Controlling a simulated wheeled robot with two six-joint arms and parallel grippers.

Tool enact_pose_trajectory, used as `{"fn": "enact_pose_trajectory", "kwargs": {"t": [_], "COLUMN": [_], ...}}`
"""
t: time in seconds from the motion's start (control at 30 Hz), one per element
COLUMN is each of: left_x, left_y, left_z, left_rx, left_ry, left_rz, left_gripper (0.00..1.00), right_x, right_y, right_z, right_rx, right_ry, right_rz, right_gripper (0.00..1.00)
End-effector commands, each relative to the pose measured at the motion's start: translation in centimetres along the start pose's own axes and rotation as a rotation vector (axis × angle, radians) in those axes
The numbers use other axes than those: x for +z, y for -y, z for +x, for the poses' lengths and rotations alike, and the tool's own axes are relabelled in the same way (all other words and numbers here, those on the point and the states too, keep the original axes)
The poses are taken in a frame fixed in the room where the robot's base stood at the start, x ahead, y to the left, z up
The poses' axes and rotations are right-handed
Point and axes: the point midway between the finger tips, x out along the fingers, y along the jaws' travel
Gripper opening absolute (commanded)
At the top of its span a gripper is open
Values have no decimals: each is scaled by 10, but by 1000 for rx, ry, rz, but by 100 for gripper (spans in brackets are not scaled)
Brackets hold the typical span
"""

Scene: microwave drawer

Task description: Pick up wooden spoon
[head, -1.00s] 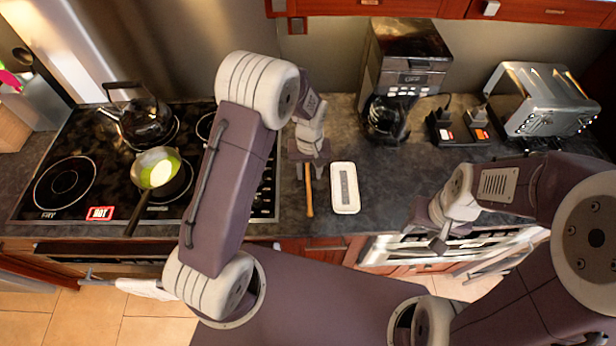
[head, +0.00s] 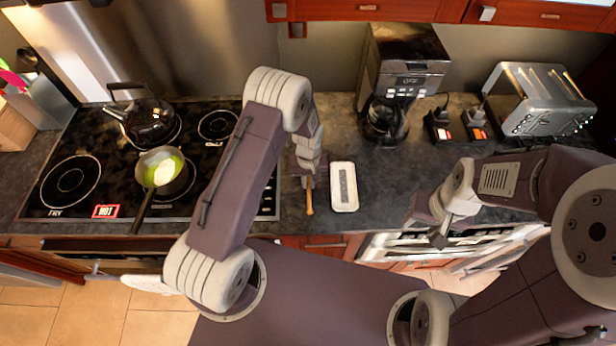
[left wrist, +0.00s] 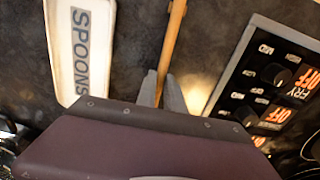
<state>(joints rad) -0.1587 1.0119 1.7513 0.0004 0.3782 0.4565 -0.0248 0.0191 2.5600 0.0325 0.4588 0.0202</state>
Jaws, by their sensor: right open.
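The wooden spoon (head: 309,200) lies on the dark counter just left of the white spoon rest, its handle end pointing toward the front edge. My left gripper (head: 308,177) is over the spoon and hides its far part. In the left wrist view, the handle (left wrist: 174,35) runs between the two fingers of my left gripper (left wrist: 161,85). The fingers sit close against both sides of the handle, with no clear gap, and look shut on it. No lift off the counter shows. My right gripper (head: 440,236) is open and empty near the counter's front edge at the right.
The white spoon rest (head: 344,187), marked SPOONS, is beside my left gripper. The stove (head: 90,150) at left holds a kettle (head: 148,122) and a pan (head: 165,173). A coffee maker (head: 408,65) and toaster (head: 540,98) stand at the back right.

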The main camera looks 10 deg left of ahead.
Motion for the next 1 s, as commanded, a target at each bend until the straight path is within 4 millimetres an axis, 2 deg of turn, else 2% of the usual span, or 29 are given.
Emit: {"fn": "enact_pose_trajectory", "kwargs": {"t": [0.37, 0.47, 0.63, 1.0], "left_x": [0, -1, 0, 74], "left_y": [0, -1, -1, -39], "left_z": [-2, -10, -42, -88], "left_rx": [0, 2, 3, 2], "left_ry": [-1, -3, -6, -3], "left_rz": [0, 0, 1, 5], "left_gripper": [0, 0, 0, 0], "right_x": [0, 1, 2, 4], "right_y": [0, 0, 0, -1], "right_z": [2, 6, 19, 38], "right_rx": [0, 0, 0, 0], "right_ry": [0, 0, 0, 0], "right_rz": [0, 0, 0, 0], "right_gripper": [48, 48, 48, 48]}}
